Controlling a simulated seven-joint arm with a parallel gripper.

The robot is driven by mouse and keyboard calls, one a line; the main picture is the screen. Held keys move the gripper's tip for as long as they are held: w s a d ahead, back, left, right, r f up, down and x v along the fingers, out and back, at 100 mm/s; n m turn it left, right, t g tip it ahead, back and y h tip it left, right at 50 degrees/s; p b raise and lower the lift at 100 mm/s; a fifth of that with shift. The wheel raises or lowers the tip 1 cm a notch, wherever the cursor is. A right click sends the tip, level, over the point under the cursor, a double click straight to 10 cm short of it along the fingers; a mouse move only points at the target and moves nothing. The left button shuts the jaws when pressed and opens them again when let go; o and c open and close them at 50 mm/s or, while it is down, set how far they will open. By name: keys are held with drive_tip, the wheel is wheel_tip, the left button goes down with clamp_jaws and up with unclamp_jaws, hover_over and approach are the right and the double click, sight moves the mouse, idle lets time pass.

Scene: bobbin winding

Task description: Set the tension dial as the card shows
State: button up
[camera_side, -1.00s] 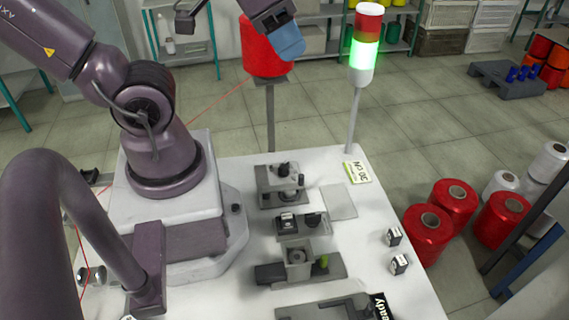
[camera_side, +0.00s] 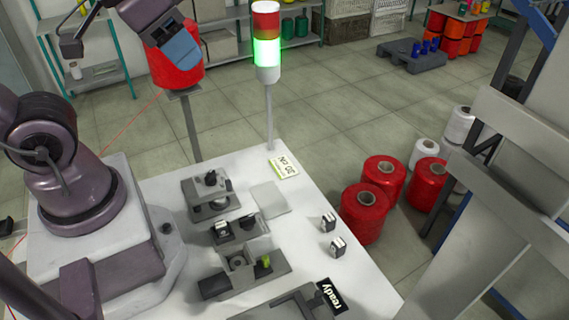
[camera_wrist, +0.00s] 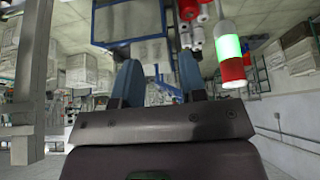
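A small white card (camera_side: 284,166) stands at the table's back edge, its lettering upside down and ending in "cN"; I cannot read the number surely. A grey unit with black knobs (camera_side: 210,191) stands left of it on the white table; which knob is the tension dial, and its setting, I cannot tell. My gripper (camera_side: 180,47) is high beyond the table's back edge, in front of the red cone, well away from the units. In the wrist view its two blue fingers (camera_wrist: 158,72) are apart with nothing between them.
Two small switch blocks (camera_side: 328,222) sit at right. A signal tower (camera_side: 267,45) glows green beside the red cone (camera_side: 172,70). A flat grey plate (camera_side: 270,199) lies bare.

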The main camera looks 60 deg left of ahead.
idle(0.4)
drive_tip(key=n+g, duration=0.4)
drive_tip(key=g, duration=0.2)
hover_over(209, 174)
drive_tip(key=d, duration=0.2)
wheel_tip(209, 174, down, 9)
drive_tip(key=w+a+f+n+g+h, duration=0.1)
drive_tip(key=w+a+f+n+g, duration=0.15)
drive_tip(key=f, duration=0.35)
drive_tip(key=w+a+f+n+g+h, duration=0.1)
drive_tip(key=w+a+f+n+h, duration=0.15)
drive_tip(key=f, duration=0.45)
drive_tip(key=shift+m+t+y, duration=0.25)
drive_tip(key=shift+m+y, duration=0.1)
drive_tip(key=shift+m, duration=0.15)
drive_tip(key=x, duration=0.8)
drive_tip(key=s+x, duration=0.1)
drive_tip(key=x, duration=0.3)
drive_tip(key=shift+a+f, duration=0.1)
drive_tip(key=shift+c, duration=0.2)
clamp_jaws()
